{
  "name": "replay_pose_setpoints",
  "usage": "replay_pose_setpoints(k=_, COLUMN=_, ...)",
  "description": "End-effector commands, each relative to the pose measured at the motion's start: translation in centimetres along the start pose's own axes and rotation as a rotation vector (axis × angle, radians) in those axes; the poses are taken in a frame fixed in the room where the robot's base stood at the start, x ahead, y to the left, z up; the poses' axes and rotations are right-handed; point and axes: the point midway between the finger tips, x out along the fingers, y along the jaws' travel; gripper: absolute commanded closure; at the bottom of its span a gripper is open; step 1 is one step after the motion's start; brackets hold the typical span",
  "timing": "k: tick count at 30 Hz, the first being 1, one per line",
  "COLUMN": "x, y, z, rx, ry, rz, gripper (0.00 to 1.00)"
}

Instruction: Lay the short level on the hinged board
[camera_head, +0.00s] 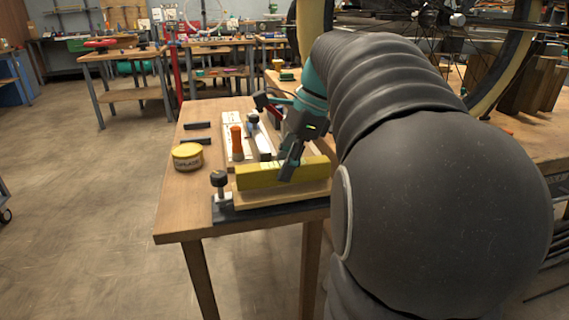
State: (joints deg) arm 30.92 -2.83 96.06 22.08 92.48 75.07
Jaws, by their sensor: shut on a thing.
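The short level (255,174) is a yellow bar lying lengthwise across the picture. It is over the hinged board (285,193), a pale wooden board on a dark base (245,212) near the table's front edge. My gripper (290,169) points down and is shut on the level, right of its middle. The level's underside is close to the board's top; I cannot tell whether they touch. My arm hides the right end of the board and base.
A black knob (219,180) stands at the base's left end. A yellow tin (187,156) and two dark bars (197,125) lie to the left on the wooden table (180,205). An orange-handled tool (237,142) stands behind the level. The front left of the table is clear.

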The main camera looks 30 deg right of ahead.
Motion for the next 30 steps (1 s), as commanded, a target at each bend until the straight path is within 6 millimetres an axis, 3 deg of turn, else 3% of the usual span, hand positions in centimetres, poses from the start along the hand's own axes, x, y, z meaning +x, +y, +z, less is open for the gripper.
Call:
replay_pose_setpoints(k=16, x=0.86, y=-0.01, z=-0.37, rx=0.000, ry=0.000, rz=-0.001, gripper=1.00)
replay_pose_setpoints(k=17, x=0.83, y=-0.01, z=-0.35, rx=0.000, ry=0.000, rz=-0.001, gripper=0.62)
replay_pose_setpoints(k=20, x=0.81, y=-0.01, z=-0.35, rx=0.000, ry=0.000, rz=-0.001, gripper=0.38)
replay_pose_setpoints(k=30, x=0.71, y=-0.01, z=-0.38, rx=0.000, ry=0.000, rz=0.000, gripper=0.38)
